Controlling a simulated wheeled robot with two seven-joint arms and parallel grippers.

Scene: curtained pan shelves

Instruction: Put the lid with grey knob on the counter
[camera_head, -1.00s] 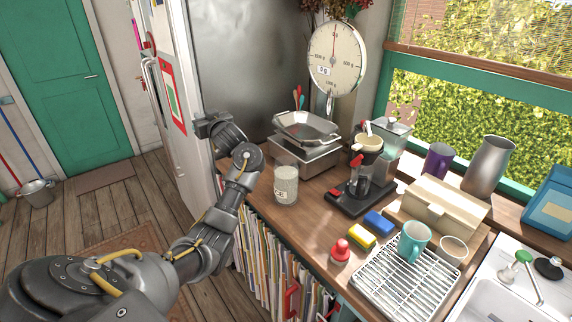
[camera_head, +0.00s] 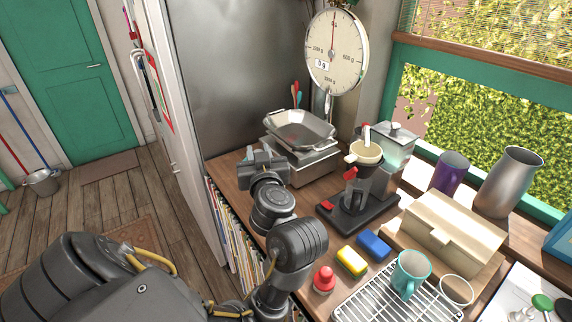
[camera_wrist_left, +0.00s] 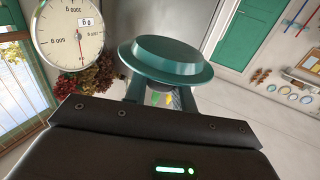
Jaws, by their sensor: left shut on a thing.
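My left gripper (camera_head: 252,155) is over the back left part of the wooden counter (camera_head: 228,172), beside the fridge and left of the scale's pan. In the left wrist view its fingers (camera_wrist_left: 160,92) are shut on a round dark teal lid (camera_wrist_left: 165,55) with a wide flat rim and a raised middle. The knob is hidden, so I cannot tell its colour. In the head view I cannot make out the lid behind the gripper. My right gripper is not in view.
A scale with a metal pan (camera_head: 300,128), a black coffee maker (camera_head: 350,210), a blue sponge (camera_head: 373,246), a yellow sponge (camera_head: 352,262), a red-topped shaker (camera_head: 324,280) and a wire rack (camera_head: 385,305) occupy the counter. The fridge (camera_head: 210,80) stands at the back left.

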